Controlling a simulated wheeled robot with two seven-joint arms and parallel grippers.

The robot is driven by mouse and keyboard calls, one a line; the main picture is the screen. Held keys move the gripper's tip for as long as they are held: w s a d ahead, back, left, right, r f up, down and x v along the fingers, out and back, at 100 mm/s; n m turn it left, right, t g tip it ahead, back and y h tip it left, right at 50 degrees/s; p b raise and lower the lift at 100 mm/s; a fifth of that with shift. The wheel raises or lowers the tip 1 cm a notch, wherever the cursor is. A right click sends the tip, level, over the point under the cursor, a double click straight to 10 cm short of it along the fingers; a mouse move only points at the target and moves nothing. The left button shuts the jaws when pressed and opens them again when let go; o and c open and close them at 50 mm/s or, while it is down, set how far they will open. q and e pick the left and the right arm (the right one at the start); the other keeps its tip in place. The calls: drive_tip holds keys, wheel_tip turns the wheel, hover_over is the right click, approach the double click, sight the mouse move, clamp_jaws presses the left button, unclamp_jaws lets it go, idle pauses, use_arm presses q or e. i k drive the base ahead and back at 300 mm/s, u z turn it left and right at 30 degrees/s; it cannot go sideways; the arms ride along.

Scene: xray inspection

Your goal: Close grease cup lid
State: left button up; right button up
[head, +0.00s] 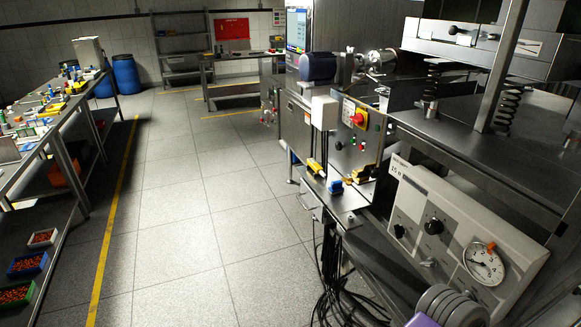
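I cannot make out a grease cup or its lid for certain. A small metal cylinder (429,112) stands on the machine deck below a dark spring at the right, but I cannot tell whether it is the cup. Neither of my grippers shows in the head view.
The machine's control box (357,135) has a red knob (359,119). A light panel (455,235) with a round gauge (484,264) is at right. Stacked grey discs (452,306) are at bottom right. A cluttered bench (62,122) stands left. The tiled floor (185,200) between is clear.

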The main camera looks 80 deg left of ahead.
sight(369, 169)
drive_tip(key=u, duration=2.1)
